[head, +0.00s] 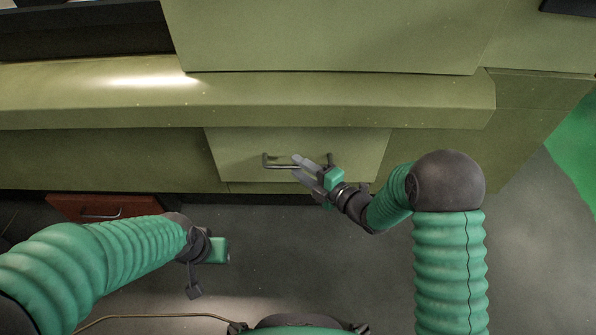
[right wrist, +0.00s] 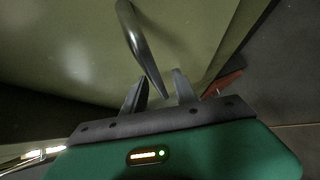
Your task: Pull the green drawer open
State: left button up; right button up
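The green drawer (head: 235,148) has an olive front set in the cart below a long ledge, and it looks closed. Its dark bar handle (head: 275,166) runs across the front. My right gripper (head: 300,166) is at the handle. In the right wrist view the handle (right wrist: 137,38) runs down between the two fingertips (right wrist: 158,88), with gaps beside it, so the gripper looks open around the bar. Its far end is partly hidden by the gripper in the head view. My left gripper (head: 213,250) hangs low at left, away from the drawer; its fingers do not show clearly.
A red-brown drawer (head: 75,205) with its own handle sits lower left, near my left arm. The cart's ledge (head: 330,100) juts out above the green drawer. Grey floor (head: 300,240) lies open in front of the cart. A thin cable (head: 150,316) shows at the bottom.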

jog(key=shift+w+a, duration=0.4)
grip_shut()
jog(key=shift+s+f, duration=0.1)
jog(key=shift+f, duration=0.05)
dwell(1.0)
